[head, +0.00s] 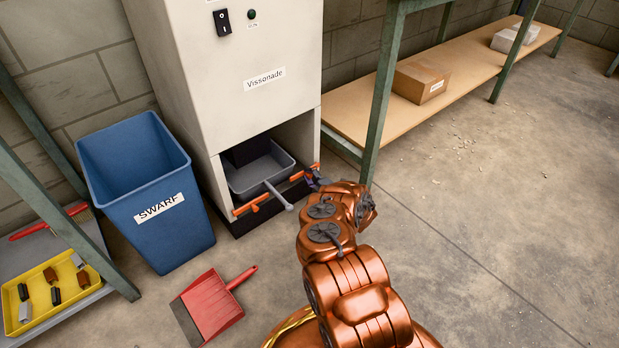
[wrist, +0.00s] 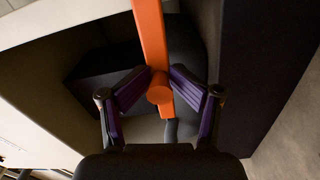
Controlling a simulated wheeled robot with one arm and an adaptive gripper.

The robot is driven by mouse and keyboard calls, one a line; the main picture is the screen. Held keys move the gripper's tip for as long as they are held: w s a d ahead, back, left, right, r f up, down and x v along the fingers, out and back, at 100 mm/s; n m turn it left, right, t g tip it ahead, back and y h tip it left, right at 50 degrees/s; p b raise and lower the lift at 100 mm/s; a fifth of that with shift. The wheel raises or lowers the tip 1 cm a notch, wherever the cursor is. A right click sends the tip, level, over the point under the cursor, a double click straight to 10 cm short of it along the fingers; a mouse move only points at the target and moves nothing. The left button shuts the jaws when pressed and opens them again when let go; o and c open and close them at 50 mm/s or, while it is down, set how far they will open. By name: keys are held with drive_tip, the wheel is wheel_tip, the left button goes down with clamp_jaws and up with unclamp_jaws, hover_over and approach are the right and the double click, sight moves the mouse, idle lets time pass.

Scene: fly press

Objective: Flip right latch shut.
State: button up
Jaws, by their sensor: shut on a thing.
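The right latch (head: 304,172) is an orange bar at the right of the low opening in the pale machine cabinet. It lies roughly along the front of that opening. In the wrist view the latch (wrist: 150,35) runs up from a round orange knob (wrist: 159,94). My gripper (head: 315,180) is at the latch's right end. In the wrist view the purple-padded fingers of my gripper (wrist: 160,82) close in on both sides of the latch near the knob. The left latch (head: 250,204), also orange, lies along the left front of the opening.
A grey tray (head: 246,178) with a rod handle (head: 279,196) sits in the opening between the latches. A blue swarf bin (head: 150,215) stands left of the cabinet. A red dustpan (head: 212,308) lies on the floor. A green bench leg (head: 381,95) stands close at right.

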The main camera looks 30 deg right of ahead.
drive_tip(key=shift+o, duration=0.8)
drive_tip(key=shift+a+r, duration=0.1)
drive_tip(key=shift+a, duration=0.05)
drive_tip(key=shift+s, duration=0.15)
drive_tip(key=shift+s+f, duration=0.1)
drive_tip(key=shift+f, duration=0.15)
drive_tip(key=shift+s+f, duration=0.1)
drive_tip(key=shift+s, duration=0.1)
drive_tip(key=shift+s+d, duration=0.2)
drive_tip(key=shift+s, duration=0.35)
drive_tip(key=s+d, duration=0.1)
drive_tip(key=s, duration=0.9)
drive_tip(key=shift+s, duration=0.35)
drive_tip(key=shift+d, duration=0.1)
